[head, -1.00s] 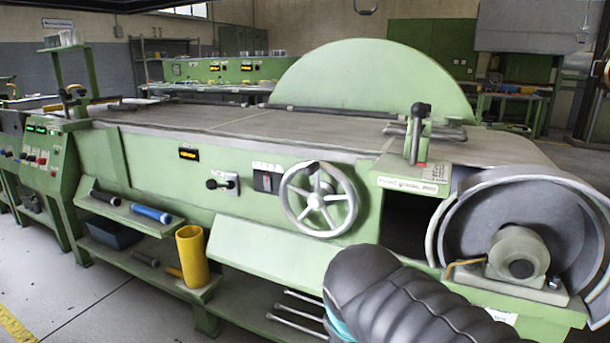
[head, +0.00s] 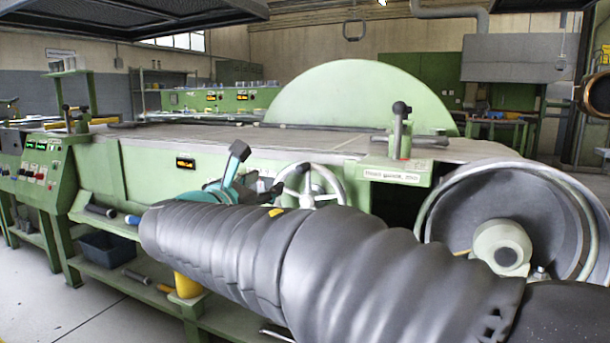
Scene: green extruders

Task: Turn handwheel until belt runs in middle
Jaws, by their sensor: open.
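The silver handwheel (head: 328,176) is on the front of the green machine. My arm and gripper hide its lower and left parts. My gripper (head: 268,162) is open and empty at the wheel's left side, with its fingers spread. It overlaps the rim in the picture; I cannot tell whether it touches. The wide grey belt (head: 240,137) lies flat along the machine top and runs to the large roller (head: 455,215) at the right end. I cannot clearly judge whether the belt is centred.
A lever (head: 399,130) stands upright on the machine's right end. A green half-disc guard (head: 360,97) stands behind the belt. Floor is clear at lower left.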

